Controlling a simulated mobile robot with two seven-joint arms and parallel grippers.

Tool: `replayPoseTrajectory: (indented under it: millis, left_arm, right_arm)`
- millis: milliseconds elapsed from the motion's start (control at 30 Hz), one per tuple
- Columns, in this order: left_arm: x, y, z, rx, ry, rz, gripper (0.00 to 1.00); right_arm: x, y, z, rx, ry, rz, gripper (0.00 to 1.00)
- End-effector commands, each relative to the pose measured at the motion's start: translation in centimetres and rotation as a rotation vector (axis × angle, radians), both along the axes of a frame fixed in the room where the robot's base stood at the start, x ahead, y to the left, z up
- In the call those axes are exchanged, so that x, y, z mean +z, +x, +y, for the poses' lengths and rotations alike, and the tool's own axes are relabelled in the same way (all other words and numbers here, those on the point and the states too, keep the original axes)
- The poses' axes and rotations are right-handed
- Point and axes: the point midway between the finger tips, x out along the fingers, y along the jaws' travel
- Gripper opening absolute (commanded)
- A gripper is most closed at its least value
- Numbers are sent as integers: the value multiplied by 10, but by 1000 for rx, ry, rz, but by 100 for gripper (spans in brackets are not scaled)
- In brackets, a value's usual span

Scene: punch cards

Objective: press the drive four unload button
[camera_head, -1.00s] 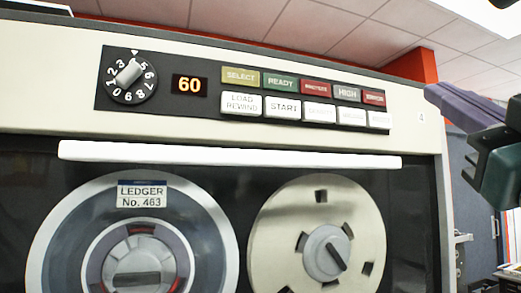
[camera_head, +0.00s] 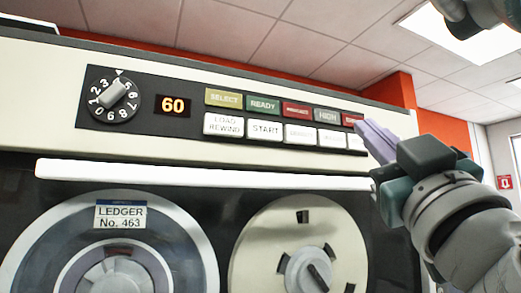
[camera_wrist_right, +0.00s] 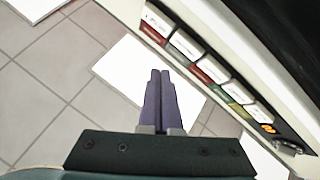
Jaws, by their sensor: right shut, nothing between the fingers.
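The control panel (camera_head: 225,110) of a tape drive has a lower row of white buttons: load rewind (camera_head: 223,124), start (camera_head: 265,130), a third button (camera_head: 300,134), a fourth button (camera_head: 332,138) and a mostly covered one at the right end. The legends of the last three are too faint to read. My right gripper (camera_head: 369,132) is shut and empty, its purple fingers over the panel's right end in the head view. In the right wrist view its fingers (camera_wrist_right: 160,76) lie apart from the button row. My left gripper is not in view.
Coloured indicator lamps (camera_head: 297,109) sit above the buttons, beside a number dial (camera_head: 113,95) and a lit 60 display (camera_head: 173,105). A white bar (camera_head: 200,176) runs below the panel, above two tape reels (camera_head: 300,245).

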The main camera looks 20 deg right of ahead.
Motion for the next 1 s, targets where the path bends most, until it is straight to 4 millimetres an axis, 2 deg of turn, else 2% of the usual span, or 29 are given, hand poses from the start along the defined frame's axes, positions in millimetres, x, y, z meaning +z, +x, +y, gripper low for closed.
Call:
replayPoseTrajectory:
  millis: [100,333,1000]
  left_arm:
    - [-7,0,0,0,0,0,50]
    - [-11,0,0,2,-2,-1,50]
    - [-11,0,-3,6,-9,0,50]
  right_arm:
    - [-2,14,1,0,1,-2,0]
    - [-1,29,2,0,0,-1,0]
    - [0,30,2,1,1,0,0]
